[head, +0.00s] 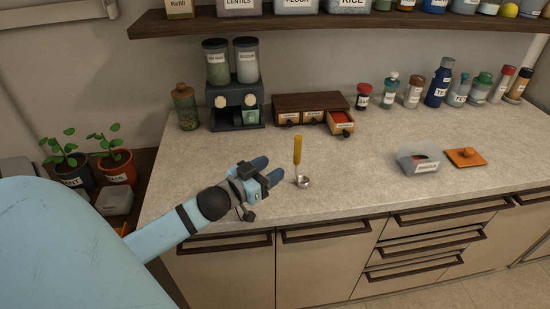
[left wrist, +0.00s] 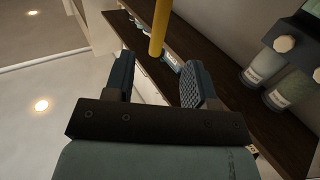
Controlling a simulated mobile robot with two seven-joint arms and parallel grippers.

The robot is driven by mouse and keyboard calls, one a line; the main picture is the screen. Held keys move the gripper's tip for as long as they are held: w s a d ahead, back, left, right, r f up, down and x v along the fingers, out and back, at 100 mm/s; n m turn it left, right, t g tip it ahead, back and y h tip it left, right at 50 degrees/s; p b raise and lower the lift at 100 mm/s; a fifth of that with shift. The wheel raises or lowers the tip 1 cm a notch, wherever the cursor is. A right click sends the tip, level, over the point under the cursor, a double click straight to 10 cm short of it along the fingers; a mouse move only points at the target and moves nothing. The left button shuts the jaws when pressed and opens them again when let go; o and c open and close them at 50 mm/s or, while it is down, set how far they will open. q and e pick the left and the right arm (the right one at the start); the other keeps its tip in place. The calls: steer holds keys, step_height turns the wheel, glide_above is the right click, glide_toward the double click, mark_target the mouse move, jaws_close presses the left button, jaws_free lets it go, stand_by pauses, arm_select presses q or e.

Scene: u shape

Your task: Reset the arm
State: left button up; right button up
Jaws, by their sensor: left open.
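My left arm comes in from the left in the head view. Its gripper (head: 268,170) is open and empty above the front part of the counter. A ladle-like scoop with an upright yellow handle (head: 297,150) and a small metal cup (head: 303,182) stands just right of the fingertips, apart from them as far as I can tell. In the left wrist view the two fingers (left wrist: 158,82) are spread. The yellow handle (left wrist: 160,25) shows beyond and between their tips. My right gripper is not in view.
Behind are a dispenser (head: 235,108) with two jars and a small drawer box (head: 310,104) with one drawer pulled out. A grey container (head: 418,162) and an orange lid (head: 465,157) lie to the right. Bottles line the wall under a shelf (head: 350,25). The counter's middle front is clear.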

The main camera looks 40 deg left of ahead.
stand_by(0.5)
arm_select(q)
steer(key=s+d+f+g+p, duration=0.3)
steer(key=s+d+f+p, duration=0.2)
steer(key=s+d+f, duration=0.2)
steer(key=s+d+f+m+g+h+p, duration=0.1)
steer(key=s+d+f+g+p, duration=0.2)
steer(key=d, duration=0.9)
steer(key=s+f+p, duration=0.2)
steer(key=s+f, duration=0.2)
steer(key=s, duration=0.1)
steer(key=shift+s+d+f+m+g, duration=0.15)
steer(key=shift+s+m+g, duration=0.15)
steer(key=shift+g, duration=0.1)
steer(key=shift+w, duration=0.1)
